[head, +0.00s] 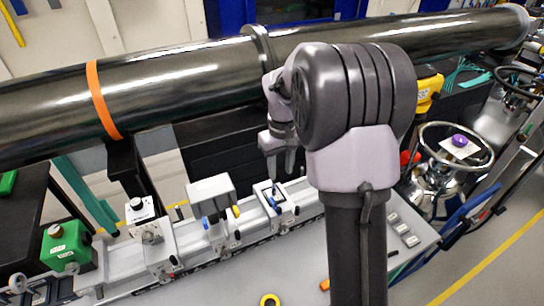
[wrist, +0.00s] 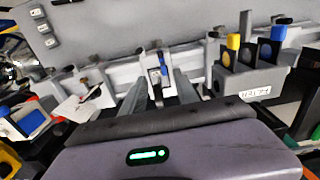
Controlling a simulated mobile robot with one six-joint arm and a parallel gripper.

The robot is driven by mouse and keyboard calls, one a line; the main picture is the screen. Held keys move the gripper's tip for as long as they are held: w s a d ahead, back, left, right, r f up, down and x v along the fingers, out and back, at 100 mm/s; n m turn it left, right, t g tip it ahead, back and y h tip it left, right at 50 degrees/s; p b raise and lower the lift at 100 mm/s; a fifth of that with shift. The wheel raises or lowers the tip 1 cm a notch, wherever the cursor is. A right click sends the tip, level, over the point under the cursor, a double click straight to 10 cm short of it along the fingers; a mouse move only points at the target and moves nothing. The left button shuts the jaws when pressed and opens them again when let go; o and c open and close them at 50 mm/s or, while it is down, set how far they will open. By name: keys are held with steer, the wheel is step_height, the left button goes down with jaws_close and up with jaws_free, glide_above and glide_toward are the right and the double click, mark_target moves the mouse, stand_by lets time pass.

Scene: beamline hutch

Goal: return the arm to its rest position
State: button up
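My arm rises through the middle of the head view, bent at the large dark elbow joint. In the wrist view my gripper (wrist: 166,88) shows two grey fingers standing apart. No held object shows between them; a mount part appears beyond the gap. I cannot tell whether the fingers touch the mount.
A long black beam pipe (head: 180,85) with an orange band crosses behind my arm. The rail (head: 190,262) carries several mounts, including a filter holder with blue and yellow tabs (wrist: 250,75). A green box (head: 70,247) stands left; a handwheel vessel (head: 455,150) stands right.

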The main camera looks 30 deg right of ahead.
steer(key=s+a+m+t+b, duration=0.2)
steer(key=s+a+t+b, duration=0.1)
steer(key=s+a+b, duration=0.85)
steer(key=s+a+f+m+t+y+b, duration=0.1)
steer(key=s+a+f+b, duration=0.2)
steer(key=s, duration=0.3)
steer(key=s+a+f+m+t+y+b, duration=0.1)
steer(key=s+a+f+b, duration=0.2)
steer(key=s, duration=0.3)
steer(key=shift+m+t+b, duration=0.3)
steer(key=shift+t+b, duration=0.1)
steer(key=shift+b, duration=0.45)
steer(key=shift+s+f, duration=0.1)
